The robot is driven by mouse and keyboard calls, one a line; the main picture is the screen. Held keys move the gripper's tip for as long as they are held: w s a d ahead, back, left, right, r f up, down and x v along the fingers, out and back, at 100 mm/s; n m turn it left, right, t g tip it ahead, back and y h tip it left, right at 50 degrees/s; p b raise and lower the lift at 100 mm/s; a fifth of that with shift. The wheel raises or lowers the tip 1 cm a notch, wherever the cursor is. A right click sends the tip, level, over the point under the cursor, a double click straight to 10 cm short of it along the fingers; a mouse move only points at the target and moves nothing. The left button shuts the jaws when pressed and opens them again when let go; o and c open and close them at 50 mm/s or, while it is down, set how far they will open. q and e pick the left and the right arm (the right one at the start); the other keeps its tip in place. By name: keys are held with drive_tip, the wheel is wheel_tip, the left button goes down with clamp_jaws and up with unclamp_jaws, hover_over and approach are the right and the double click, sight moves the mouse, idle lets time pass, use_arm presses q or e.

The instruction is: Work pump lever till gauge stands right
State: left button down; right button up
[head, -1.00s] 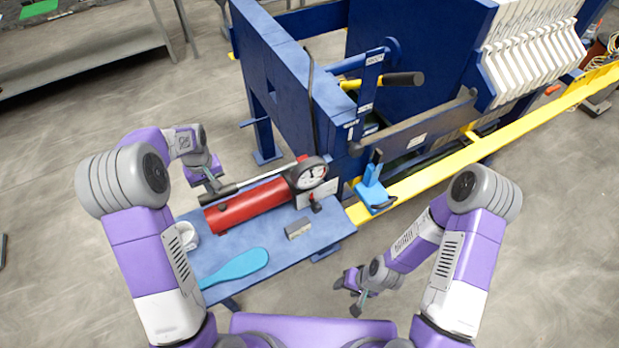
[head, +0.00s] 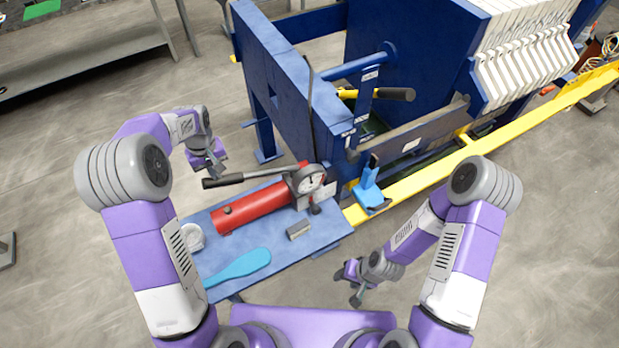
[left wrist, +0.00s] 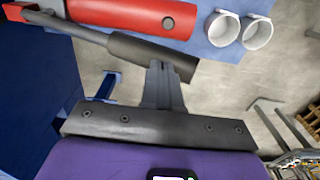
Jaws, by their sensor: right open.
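A red pump (head: 255,206) with a long lever ending in a black grip (head: 222,181) sits on a blue bench. Its round white gauge (head: 311,182) faces up; the needle is too small to read. My left gripper (head: 215,174) is at the grip's outer part. In the left wrist view its fingers (left wrist: 163,85) are together, overlapping the edge of the black grip (left wrist: 150,56); I cannot tell whether they touch it. The lever lies along the jaw bar, not between the fingers. My right gripper (head: 352,286) is open and empty, low over the floor in front of the bench.
The blue bench (head: 330,228) also carries a light-blue paddle (head: 240,265), a grey block (head: 298,229) and white cups (left wrist: 257,32). The blue filter press (head: 300,75) with a yellow rail (head: 440,177) stands behind.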

use_arm(q)
drive_tip(key=f+b, duration=0.2)
drive_tip(key=f, duration=0.1)
drive_tip(key=f+b, duration=0.1)
drive_tip(key=f, duration=0.1)
drive_tip(key=shift+s+a, duration=0.2)
drive_tip(key=shift+a, duration=0.05)
drive_tip(key=r+p, duration=0.2)
drive_tip(key=r, duration=0.1)
drive_tip(key=r+p, duration=0.1)
drive_tip(key=r, duration=0.1)
drive_tip(key=shift+w+d+r+p, duration=0.15)
drive_tip(key=shift+w+d+p, duration=0.1)
drive_tip(key=shift+d+p, duration=0.1)
drive_tip(key=shift+r, duration=0.35)
wheel_tip(320, 180, up, 7)
drive_tip(key=shift+b, duration=0.4)
drive_tip(key=shift+f, duration=0.1)
